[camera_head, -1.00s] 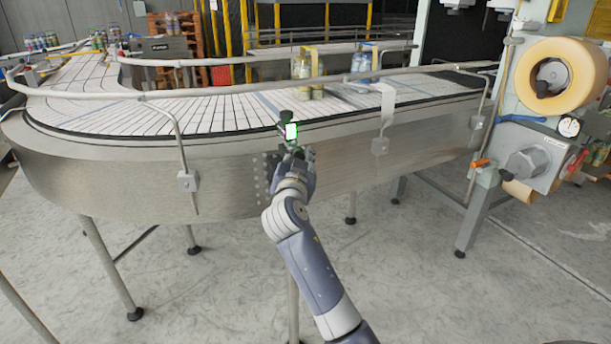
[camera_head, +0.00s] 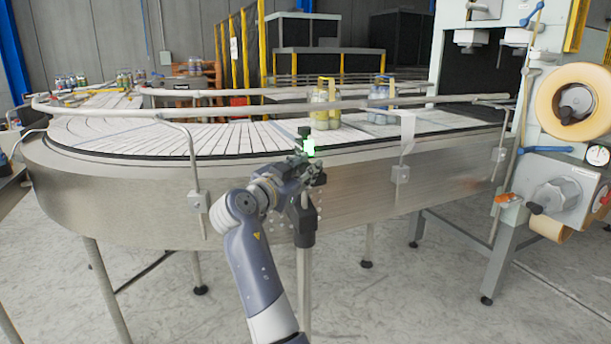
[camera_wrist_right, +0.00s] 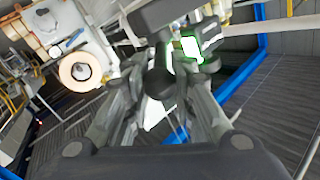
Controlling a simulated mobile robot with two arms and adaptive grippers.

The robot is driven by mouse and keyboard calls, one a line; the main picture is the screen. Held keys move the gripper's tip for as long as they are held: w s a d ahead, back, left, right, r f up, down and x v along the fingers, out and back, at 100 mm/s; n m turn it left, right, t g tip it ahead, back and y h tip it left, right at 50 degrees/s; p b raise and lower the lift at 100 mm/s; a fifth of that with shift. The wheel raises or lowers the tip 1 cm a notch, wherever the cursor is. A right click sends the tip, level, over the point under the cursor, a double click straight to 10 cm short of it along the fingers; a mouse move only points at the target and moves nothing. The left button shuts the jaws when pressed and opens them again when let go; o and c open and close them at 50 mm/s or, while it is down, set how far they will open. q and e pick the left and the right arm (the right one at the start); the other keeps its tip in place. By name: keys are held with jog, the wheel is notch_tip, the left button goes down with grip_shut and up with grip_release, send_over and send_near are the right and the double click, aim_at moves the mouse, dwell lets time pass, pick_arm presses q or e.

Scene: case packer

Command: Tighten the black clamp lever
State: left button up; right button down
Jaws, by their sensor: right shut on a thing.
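My right gripper (camera_head: 308,174) is at the front of the conveyor, below a small black sensor with a bright green light (camera_head: 309,147). In the right wrist view its fingers are closed in around a dark rounded knob end of the black clamp lever (camera_wrist_right: 158,83); the rest of the lever is hidden or blurred. The sensor's green-edged light (camera_wrist_right: 191,48) shows just beyond the fingers. In the head view the lever is hidden by the gripper. A dark upright post (camera_head: 303,222) stands under the gripper. My left gripper is in no view.
The curved conveyor (camera_head: 110,190) fills the middle, with a metal guide rail along it. Jars in a yellow-handled pack (camera_head: 326,105) and a blue-handled pack (camera_head: 382,100) stand on it. A machine with a tape roll (camera_head: 576,103) stands at right. The floor in front is clear.

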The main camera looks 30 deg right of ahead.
jog(key=shift+f, duration=0.2)
jog(key=c, duration=1.4)
grip_release()
jog(key=shift+o, duration=0.3)
jog(key=shift+r, duration=0.1)
jog(key=shift+v, duration=3.8)
